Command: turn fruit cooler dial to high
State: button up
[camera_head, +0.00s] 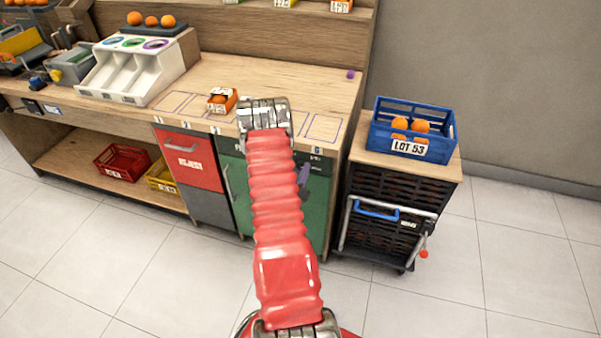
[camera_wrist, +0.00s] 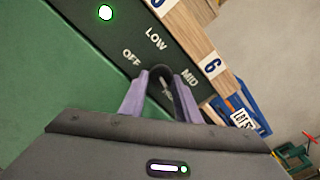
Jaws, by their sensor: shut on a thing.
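The fruit cooler has a green front (camera_head: 317,208) under the counter in the head view, partly hidden by my red arm. In the wrist view its dark panel (camera_wrist: 128,38) carries the words OFF, LOW and MID and a lit green-white lamp. My gripper (camera_wrist: 160,78), with purple fingers, is shut on the small dark dial (camera_wrist: 162,72), one finger on each side. The fingers lie just below the OFF, LOW and MID words. The dial's pointer is not clear, and no HIGH label can be read. In the head view one purple finger shows beside my arm.
The wooden counter edge (camera_wrist: 194,40) with a 6 tag runs close beside the panel. To the right stand a blue LOT 53 crate (camera_head: 410,130) of oranges and a dark cart (camera_head: 385,230). The floor in front is clear.

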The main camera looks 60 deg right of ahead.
jog(key=shift+w, duration=0.1)
jog(key=o, duration=1)
jog(key=shift+a, duration=0.1)
jog(key=s+a, duration=0.2)
jog(key=a, duration=1.1)
jog(key=shift+a, duration=0.25)
jog(key=shift+s, duration=0.1)
